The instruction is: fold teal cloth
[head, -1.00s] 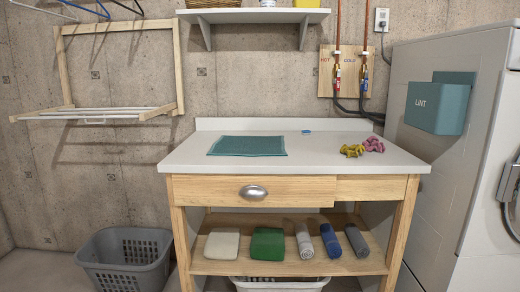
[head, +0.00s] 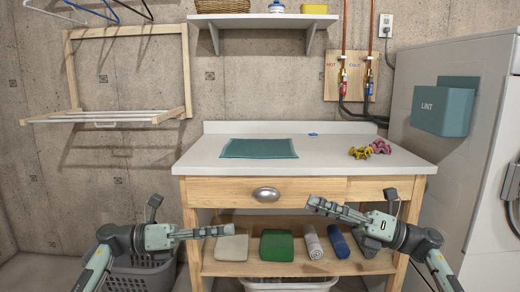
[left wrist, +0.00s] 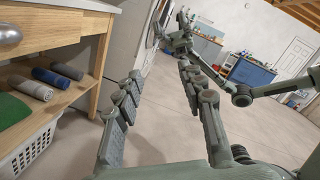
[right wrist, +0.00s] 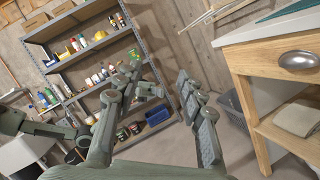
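The teal cloth (head: 259,148) lies flat and spread on the white tabletop (head: 330,158), left of its middle. A corner of it also shows in the right wrist view (right wrist: 287,11). My left gripper (head: 226,231) is in front of the table, below the tabletop, at the height of the lower shelf. My right gripper (head: 316,204) is also in front of the table, a little higher. Both are apart from the cloth. In the left wrist view the left fingers (left wrist: 158,100) stand apart with nothing between them. In the right wrist view the right fingers (right wrist: 165,95) stand apart and empty.
Yellow and pink knotted items (head: 359,153) lie on the right of the tabletop, and a small blue object (head: 313,134) at the back. The drawer (head: 225,190) is shut. Folded and rolled cloths fill the lower shelf. The washer (head: 450,150) stands on the right.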

